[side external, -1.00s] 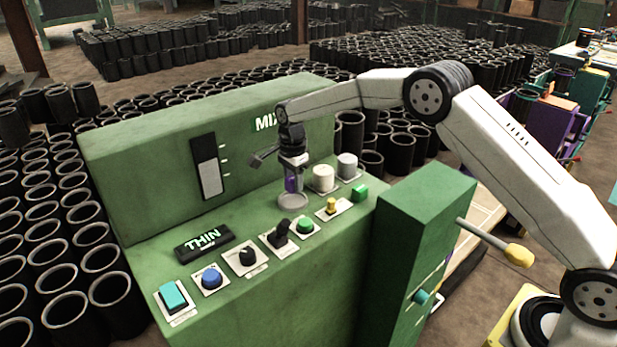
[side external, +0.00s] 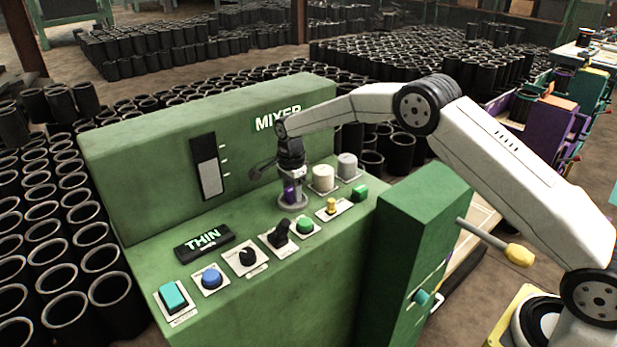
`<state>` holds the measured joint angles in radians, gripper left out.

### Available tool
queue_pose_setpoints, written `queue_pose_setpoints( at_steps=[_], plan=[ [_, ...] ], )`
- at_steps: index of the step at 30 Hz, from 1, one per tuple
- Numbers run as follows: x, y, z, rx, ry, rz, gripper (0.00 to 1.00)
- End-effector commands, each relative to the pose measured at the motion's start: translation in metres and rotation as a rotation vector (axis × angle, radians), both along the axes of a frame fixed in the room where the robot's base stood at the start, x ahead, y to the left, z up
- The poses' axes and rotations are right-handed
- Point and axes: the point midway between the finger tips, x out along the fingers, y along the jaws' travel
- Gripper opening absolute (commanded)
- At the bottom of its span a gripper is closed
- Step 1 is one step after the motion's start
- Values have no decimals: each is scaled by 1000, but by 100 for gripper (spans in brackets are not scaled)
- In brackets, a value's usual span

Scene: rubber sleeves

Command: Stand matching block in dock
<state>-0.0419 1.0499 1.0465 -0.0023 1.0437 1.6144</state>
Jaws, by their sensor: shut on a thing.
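My gripper (side external: 291,177) points down over the green console and is shut on a small purple block (side external: 289,194). The block is upright and partly hidden by the fingers. Below it is a round grey dock (side external: 293,206) on the console top. The block's lower end appears at or just inside the dock's rim; I cannot tell whether it touches the bottom.
A yellow knob (side external: 331,206), a green button (side external: 305,225) and a black switch (side external: 279,234) are in front. The console's back wall (side external: 130,165) rises behind.

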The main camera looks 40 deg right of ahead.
Motion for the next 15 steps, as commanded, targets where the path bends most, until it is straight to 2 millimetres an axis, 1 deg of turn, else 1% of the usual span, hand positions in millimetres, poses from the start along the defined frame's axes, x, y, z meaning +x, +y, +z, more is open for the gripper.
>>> queue_pose_setpoints(
  at_steps=[3,4,5,6,7,15],
  plan=[
    [0,0,-3,0,0,0,0],
    [0,0,-3,0,0,0,46],
    [0,0,-3,0,0,0,56],
    [0,0,-3,0,0,0,68],
    [0,0,-3,0,0,0,78],
    [0,0,-2,0,0,0,78]
  ],
)
